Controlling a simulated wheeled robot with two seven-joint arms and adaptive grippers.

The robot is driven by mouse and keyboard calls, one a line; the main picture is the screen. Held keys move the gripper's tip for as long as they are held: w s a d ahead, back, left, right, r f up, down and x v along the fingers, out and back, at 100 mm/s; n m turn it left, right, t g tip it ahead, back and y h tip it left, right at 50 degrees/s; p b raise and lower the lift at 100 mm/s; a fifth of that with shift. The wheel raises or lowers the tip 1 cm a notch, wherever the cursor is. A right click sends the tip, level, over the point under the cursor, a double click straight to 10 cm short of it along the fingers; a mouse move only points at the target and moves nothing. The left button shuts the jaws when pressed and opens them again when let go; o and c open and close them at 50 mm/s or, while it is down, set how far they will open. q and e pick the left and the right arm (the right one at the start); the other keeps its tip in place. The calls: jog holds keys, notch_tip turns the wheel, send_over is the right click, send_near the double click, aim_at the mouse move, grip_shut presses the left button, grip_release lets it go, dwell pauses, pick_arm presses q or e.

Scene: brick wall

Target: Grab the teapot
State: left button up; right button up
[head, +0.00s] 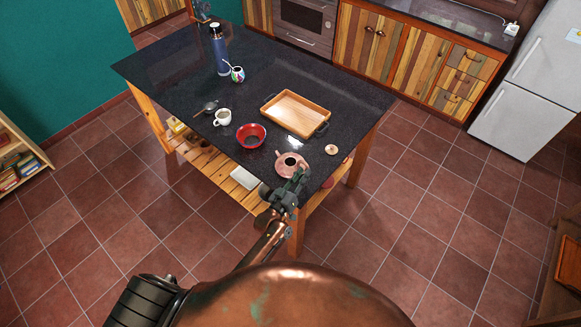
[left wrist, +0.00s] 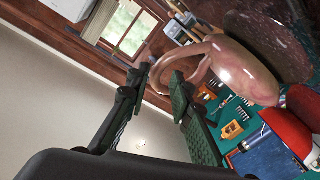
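The teapot (head: 291,162) is pinkish, round and glossy, with an open top, and stands near the front corner of the dark table. Its body (left wrist: 252,72) fills the upper right of the left wrist view, with the looped handle (left wrist: 200,52) towards my fingers. My left gripper (head: 298,182) is at the teapot's near side. In the left wrist view, my left gripper (left wrist: 158,85) has its fingers apart, with the handle's end close to the fingertips; I cannot tell whether they touch. A small round pinkish piece, perhaps the lid (head: 331,149), lies apart. My right gripper is not in view.
A red bowl (head: 251,136) stands left of the teapot, and a white cup (head: 222,117) beyond it. A wooden tray (head: 296,112) lies behind. A blue flask (head: 219,50) and a patterned pot (head: 237,74) stand farther back. The table's (head: 165,66) far-left part is clear.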

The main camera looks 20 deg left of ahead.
pick_arm(q)
jog(key=shift+b+x, duration=0.35)
jog(key=shift+x, duration=0.9)
jog(key=shift+c, duration=0.6)
grip_shut()
jog(key=shift+s+f, duration=0.1)
